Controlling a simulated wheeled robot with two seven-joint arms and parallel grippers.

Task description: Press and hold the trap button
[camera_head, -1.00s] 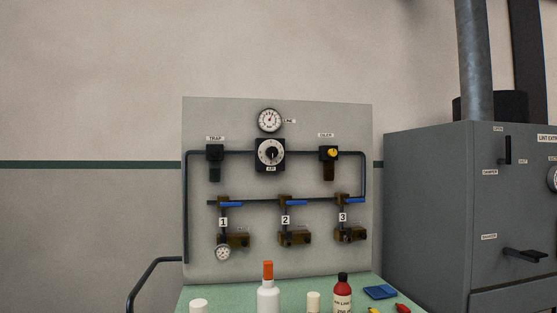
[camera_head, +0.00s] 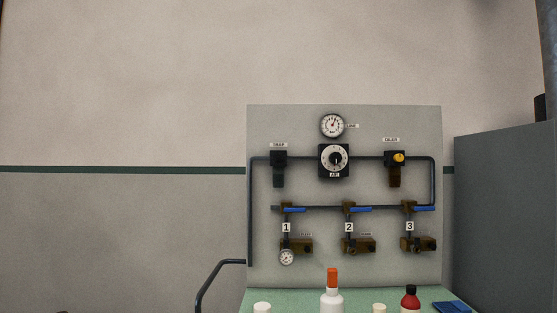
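The trap (camera_head: 278,160) is a small black block with a dark bowl hanging below it, under a white "TRAP" label, at the upper left of a grey panel (camera_head: 384,124). Its button cannot be made out at this size. The pipe runs from the trap to the black air regulator (camera_head: 334,160) with its dial, then to the oiler (camera_head: 395,160) with a yellow knob. A round gauge (camera_head: 332,125) sits above the regulator. Neither of my grippers is in view.
A green bench top (camera_head: 290,297) below the panel bears a white bottle with an orange cap (camera_head: 332,296), a red bottle (camera_head: 410,300) and a blue item (camera_head: 452,307). A dark rail (camera_head: 207,287) stands at left. A grey cabinet (camera_head: 505,220) stands at right.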

